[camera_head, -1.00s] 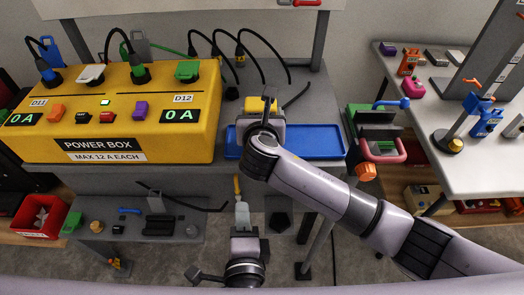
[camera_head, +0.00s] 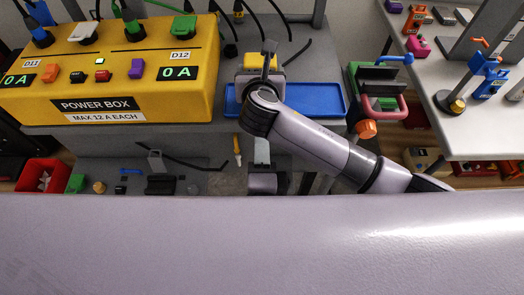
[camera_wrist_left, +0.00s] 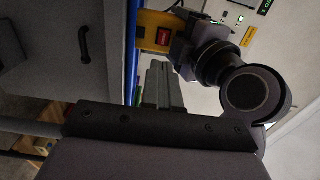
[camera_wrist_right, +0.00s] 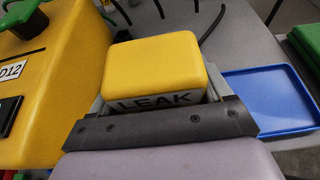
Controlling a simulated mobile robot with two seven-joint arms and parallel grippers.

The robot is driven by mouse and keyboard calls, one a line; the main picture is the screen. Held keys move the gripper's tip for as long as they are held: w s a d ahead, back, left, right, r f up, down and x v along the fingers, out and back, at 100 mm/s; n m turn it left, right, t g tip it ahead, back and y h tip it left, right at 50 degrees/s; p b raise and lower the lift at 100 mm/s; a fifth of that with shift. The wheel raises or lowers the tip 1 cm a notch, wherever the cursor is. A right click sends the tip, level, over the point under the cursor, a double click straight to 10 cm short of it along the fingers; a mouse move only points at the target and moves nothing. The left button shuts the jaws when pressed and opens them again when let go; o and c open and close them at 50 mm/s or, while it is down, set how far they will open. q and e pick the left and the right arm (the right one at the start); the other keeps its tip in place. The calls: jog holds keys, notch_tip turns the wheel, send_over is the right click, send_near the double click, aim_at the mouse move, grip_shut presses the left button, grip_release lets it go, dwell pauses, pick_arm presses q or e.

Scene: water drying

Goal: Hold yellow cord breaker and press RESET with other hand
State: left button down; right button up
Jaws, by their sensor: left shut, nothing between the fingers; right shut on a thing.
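The yellow cord breaker (camera_head: 277,63) is above the blue tray at the back of the bench. My right gripper (camera_head: 264,72) is shut on it and partly hides it. In the right wrist view the breaker (camera_wrist_right: 152,68) shows a yellow top and a grey side marked LEAK, between the fingers. In the left wrist view the breaker's yellow face (camera_wrist_left: 149,28) shows, with a red button (camera_wrist_left: 163,37). My left gripper (camera_head: 262,150) is shut and empty, in front of and below the bench edge. In its wrist view its fingers (camera_wrist_left: 160,85) point toward the breaker, apart from the button.
The yellow power box (camera_head: 110,75) stands left of the breaker, both displays reading 0 A. The blue tray (camera_head: 315,100) lies on the bench. A green device with a red handle (camera_head: 380,90) stands to the right. A lower shelf (camera_head: 205,172) holds small parts.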

pick_arm(q)
jog(key=w, duration=0.9)
jog(key=shift+w, duration=0.3)
